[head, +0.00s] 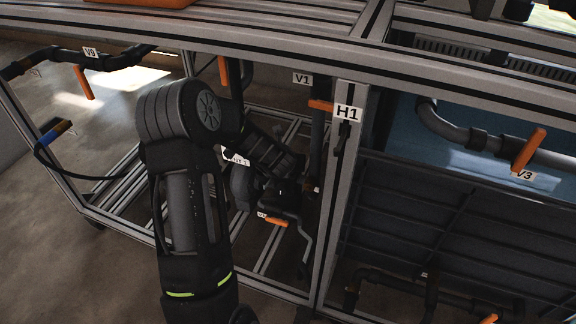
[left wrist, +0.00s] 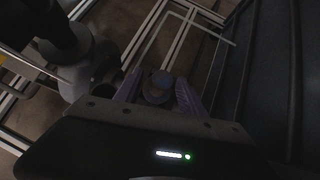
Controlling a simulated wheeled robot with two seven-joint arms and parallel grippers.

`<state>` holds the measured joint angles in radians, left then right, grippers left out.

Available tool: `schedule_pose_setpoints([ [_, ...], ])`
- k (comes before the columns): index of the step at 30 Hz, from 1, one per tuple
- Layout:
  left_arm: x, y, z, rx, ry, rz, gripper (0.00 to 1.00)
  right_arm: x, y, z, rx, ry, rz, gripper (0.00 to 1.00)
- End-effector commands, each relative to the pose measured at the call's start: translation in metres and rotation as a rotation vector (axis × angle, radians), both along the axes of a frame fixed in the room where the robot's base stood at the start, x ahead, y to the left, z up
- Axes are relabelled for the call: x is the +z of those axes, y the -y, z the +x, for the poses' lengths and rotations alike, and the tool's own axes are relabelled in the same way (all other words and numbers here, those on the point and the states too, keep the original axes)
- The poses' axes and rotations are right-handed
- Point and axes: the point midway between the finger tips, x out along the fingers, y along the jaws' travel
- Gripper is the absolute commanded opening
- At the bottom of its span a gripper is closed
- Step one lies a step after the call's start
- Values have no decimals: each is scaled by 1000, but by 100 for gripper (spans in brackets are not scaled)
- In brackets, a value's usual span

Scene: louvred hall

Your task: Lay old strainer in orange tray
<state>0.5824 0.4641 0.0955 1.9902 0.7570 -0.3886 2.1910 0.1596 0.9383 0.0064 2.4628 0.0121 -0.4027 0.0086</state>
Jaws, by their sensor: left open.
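My left gripper (left wrist: 158,94) is open in the left wrist view, with a purplish finger on either side of a small round grey-brown part (left wrist: 159,82). I cannot tell whether this part is the old strainer, or whether the fingers touch it. In the head view my left arm reaches into the frame below the top rail, and its forearm and wrist hide the fingertips. An orange thing (head: 145,3), possibly the orange tray, is cut off at the top edge of the head view. My right gripper is not in view.
Pipes with orange-handled valves surround the arm, including V9 (head: 84,82) and V3 (head: 527,150). The upright post marked H1 (head: 335,200) stands right of the wrist. A dark ribbed panel (head: 450,235) fills the lower right. The top rail (head: 230,45) runs above the arm.

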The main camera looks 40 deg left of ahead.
Motion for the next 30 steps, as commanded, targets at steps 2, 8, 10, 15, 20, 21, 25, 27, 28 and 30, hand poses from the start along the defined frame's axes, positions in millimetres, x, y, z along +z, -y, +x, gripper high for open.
schedule_pose_setpoints([
  [2, -2, -1, 1, 0, 0, 0, 47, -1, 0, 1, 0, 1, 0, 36],
  [8, -2, -1, 1, 0, 0, 0, 47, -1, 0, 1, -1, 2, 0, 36],
  [10, -2, -1, 1, 0, 0, 0, 47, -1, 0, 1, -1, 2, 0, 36],
  [15, -3, -1, 1, 2, 0, -1, 47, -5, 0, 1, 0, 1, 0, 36],
  [20, -1, -1, 1, 0, 0, 0, 47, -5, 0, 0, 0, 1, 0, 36],
  [21, -1, -1, 1, 0, 0, 0, 47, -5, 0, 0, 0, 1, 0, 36],
  [25, -2, -1, 1, 0, 0, 0, 42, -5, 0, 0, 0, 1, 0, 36],
  [27, -2, -1, 1, 1, 0, -1, 36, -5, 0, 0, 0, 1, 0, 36],
  [28, -2, -1, 1, 1, 0, -1, 33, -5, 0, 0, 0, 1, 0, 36],
  [30, -2, -1, 1, 1, 0, -1, 28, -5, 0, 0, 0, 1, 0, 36],
])
